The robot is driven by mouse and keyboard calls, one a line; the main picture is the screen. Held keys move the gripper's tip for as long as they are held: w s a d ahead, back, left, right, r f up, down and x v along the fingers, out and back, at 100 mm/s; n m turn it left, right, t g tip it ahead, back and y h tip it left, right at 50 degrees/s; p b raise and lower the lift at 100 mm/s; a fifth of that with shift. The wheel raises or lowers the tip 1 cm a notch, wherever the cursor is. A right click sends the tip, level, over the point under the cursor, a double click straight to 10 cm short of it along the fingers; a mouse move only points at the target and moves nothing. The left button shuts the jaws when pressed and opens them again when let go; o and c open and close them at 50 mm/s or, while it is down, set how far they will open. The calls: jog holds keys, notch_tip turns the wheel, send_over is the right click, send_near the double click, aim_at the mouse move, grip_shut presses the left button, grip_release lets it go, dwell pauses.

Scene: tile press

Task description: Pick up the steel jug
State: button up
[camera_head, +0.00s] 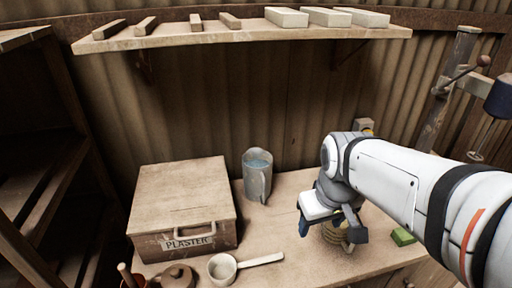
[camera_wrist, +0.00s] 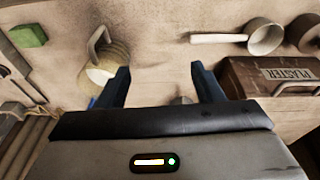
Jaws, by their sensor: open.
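The steel jug (camera_head: 254,184) stands upright on the workbench, right of the plaster box, with bluish liquid showing in its open top. In the head view my gripper (camera_head: 330,228) is to the right of the jug and nearer the camera, apart from it. In the wrist view my gripper (camera_wrist: 158,78) is open with nothing held between its two dark blue fingers. A small grey piece shows low between the fingers there; I cannot tell for sure whether it is the jug.
The plaster box (camera_head: 182,205), a white ladle (camera_head: 223,267) and a green block (camera_head: 403,237) are on the bench. A loaded shelf (camera_head: 240,36) hangs above.

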jog(key=shift+o, duration=0.9)
jog(key=w+a+r+n, duration=0.1)
jog(key=w+a+n, duration=0.1)
jog(key=w+n, duration=0.2)
jog(key=w+a+r+n+g+p, duration=0.1)
jog(key=w+a+n, duration=0.2)
jog(key=w, duration=0.8)
jog(key=n, duration=0.2)
jog(key=shift+r+n, duration=0.25)
jog(key=shift+n, duration=0.05)
jog(key=n+g+p, duration=0.1)
jog(key=n+p, duration=0.1)
jog(key=n, duration=0.6)
send_over(262, 175)
jog(key=f, duration=0.2)
jog(key=shift+s+d+f, duration=0.1)
jog(key=shift+d+f, duration=0.2)
jog(key=shift+f, duration=0.1)
jog(key=shift+a+f, duration=0.1)
jog(key=shift+f, duration=0.1)
notch_tip(262, 175, down, 8)
jog(key=shift+a+r+p, duration=0.15)
jog(key=shift+r+p, duration=0.1)
jog(key=shift+p, duration=0.1)
jog(key=shift+c, duration=0.4)
jog(key=shift+r, duration=0.1)
jog(key=c, duration=1.4)
